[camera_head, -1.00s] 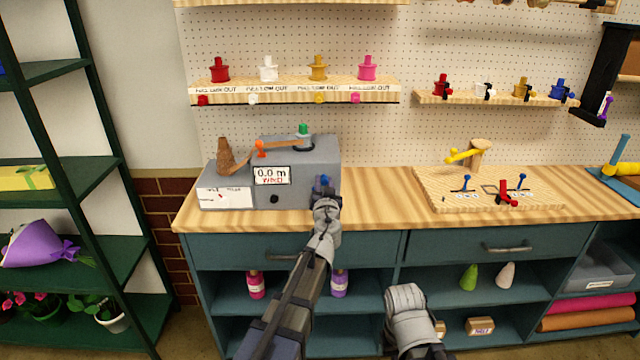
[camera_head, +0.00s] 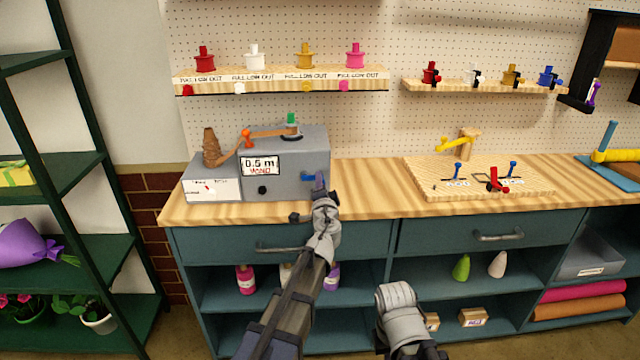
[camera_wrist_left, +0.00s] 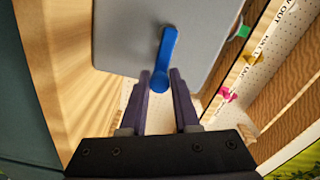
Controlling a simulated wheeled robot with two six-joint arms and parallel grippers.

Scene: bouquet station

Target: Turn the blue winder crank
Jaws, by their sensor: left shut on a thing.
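The blue winder crank (camera_head: 308,177) is on the front of a grey winder box (camera_head: 300,150), low on its right side. Its arm lies roughly level in the head view. The box display (camera_head: 260,166) reads 0.5 m. My left gripper (camera_head: 320,182) is at the crank's right end. In the left wrist view the blue crank (camera_wrist_left: 168,50) runs down to a round knob between the purple fingers of my left gripper (camera_wrist_left: 160,84). The fingers are shut on this knob.
The winder stands on a wooden counter (camera_head: 365,175). A board with small levers (camera_head: 480,185) lies to the right. A shelf of coloured knobs (camera_head: 290,75) is above.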

